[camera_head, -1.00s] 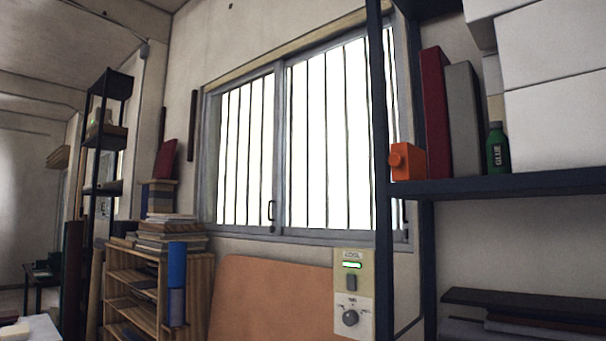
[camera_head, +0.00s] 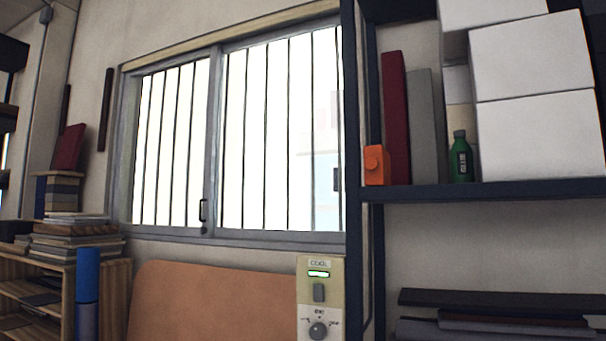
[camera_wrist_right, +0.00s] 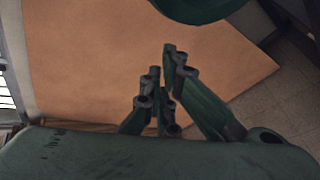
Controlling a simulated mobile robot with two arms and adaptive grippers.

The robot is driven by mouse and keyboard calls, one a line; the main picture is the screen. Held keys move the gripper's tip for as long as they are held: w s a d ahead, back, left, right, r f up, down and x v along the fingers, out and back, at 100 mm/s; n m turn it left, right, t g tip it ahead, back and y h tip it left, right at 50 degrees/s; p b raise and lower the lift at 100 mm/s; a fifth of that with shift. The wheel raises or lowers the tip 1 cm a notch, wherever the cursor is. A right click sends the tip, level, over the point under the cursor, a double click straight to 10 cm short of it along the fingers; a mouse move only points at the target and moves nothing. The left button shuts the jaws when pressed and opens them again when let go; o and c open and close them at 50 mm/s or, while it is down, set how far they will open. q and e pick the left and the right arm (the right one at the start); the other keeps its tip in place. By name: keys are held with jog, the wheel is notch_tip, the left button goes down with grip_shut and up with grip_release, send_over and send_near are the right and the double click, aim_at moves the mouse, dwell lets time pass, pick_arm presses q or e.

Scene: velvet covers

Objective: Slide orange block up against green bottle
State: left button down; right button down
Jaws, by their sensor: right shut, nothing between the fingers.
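The orange block (camera_head: 376,165) stands at the left end of a dark shelf, with a round knob on its face. The green bottle (camera_head: 461,158) stands upright on the same shelf to the right, with a dark label. A gap lies between them, in front of a red and a grey upright item. My right gripper (camera_wrist_right: 170,65) shows in the right wrist view, shut and empty, over a large tan panel. Neither gripper shows in the head view.
The dark shelf (camera_head: 530,189) has a post at its left. A red book (camera_head: 396,118) and a grey binder (camera_head: 422,125) stand behind the gap. White boxes (camera_head: 535,135) fill the right side. A control panel (camera_head: 319,300) is below left, beside the tan board (camera_head: 215,305).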

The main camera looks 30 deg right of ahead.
aim_at(377, 168)
notch_tip(377, 168, up, 31)
jog(key=s+d+t+h+p, duration=0.1)
jog(key=s+d+t+h, duration=0.1)
jog(key=s+d+h, duration=0.15)
jog(key=s+r+m+g+h, duration=0.15)
jog(key=s+r, duration=0.25)
jog(key=r, duration=0.4)
jog(key=s+r+h+p, duration=0.15)
jog(key=s+r, duration=0.25)
jog(key=r, duration=0.5)
jog(key=s+r+m+h, duration=0.1)
jog(key=s+r+h, duration=0.1)
jog(key=s+r, duration=0.45)
jog(key=w+d+r+p, duration=0.1)
jog(key=w+d+p, duration=0.1)
jog(key=d, duration=0.1)
jog(key=w+d+r+p, duration=0.2)
jog(key=d+p, duration=0.1)
jog(key=w+d+r+p, duration=0.1)
jog(key=w+d+p, duration=0.1)
jog(key=d, duration=0.2)
jog(key=shift+d+r, duration=0.1)
jog(key=shift+r, duration=0.1)
jog(key=shift+s+d+r+p, duration=0.15)
jog(key=shift+s+p, duration=0.05)
jog(key=shift+p, duration=0.2)
jog(key=shift+s+d, duration=0.2)
jog(key=shift+s, duration=0.1)
